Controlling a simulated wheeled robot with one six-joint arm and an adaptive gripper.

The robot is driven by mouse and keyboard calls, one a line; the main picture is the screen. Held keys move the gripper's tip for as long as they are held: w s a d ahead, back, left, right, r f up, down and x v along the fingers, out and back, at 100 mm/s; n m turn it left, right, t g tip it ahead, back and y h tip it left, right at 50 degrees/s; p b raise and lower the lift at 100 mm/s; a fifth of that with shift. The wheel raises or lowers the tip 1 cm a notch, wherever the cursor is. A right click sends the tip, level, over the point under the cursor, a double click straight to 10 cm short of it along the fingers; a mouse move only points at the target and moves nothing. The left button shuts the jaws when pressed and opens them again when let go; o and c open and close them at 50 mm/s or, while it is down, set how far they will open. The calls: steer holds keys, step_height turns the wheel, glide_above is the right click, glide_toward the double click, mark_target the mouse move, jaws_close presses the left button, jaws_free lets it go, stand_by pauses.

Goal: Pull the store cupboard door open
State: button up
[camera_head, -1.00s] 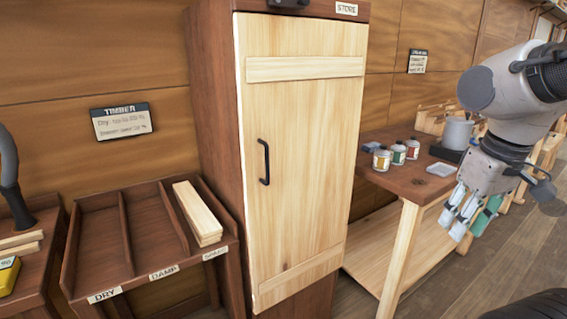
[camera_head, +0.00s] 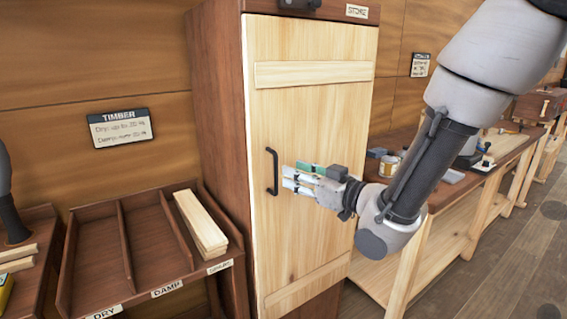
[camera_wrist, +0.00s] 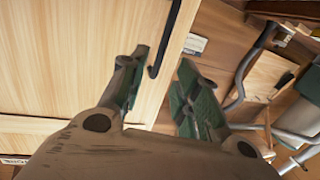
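The store cupboard door (camera_head: 310,120) is a pale wooden panel, shut in its dark brown cupboard (camera_head: 215,110). Its black upright bar handle (camera_head: 272,172) is at the door's left edge. My gripper (camera_head: 290,177) is open and empty in front of the door, its fingertips just right of the handle. In the wrist view my gripper (camera_wrist: 163,62) has its two green-padded fingers apart, and the handle (camera_wrist: 168,40) runs down to end in the gap between them. I cannot tell whether either finger touches the handle.
A timber rack (camera_head: 95,260) with pale planks (camera_head: 200,222) stands left of the cupboard. A workbench (camera_head: 450,192) with a jar (camera_head: 388,166) stands to the right, partly behind my arm. Open floor (camera_head: 490,270) lies at the lower right.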

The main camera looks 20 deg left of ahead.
steer(key=x, duration=0.5)
steer(key=r+x, duration=0.1)
steer(key=x, duration=0.1)
steer(key=shift+w+a, duration=0.2)
steer(key=shift+a, duration=0.1)
steer(key=shift+c, duration=0.2)
jaws_close()
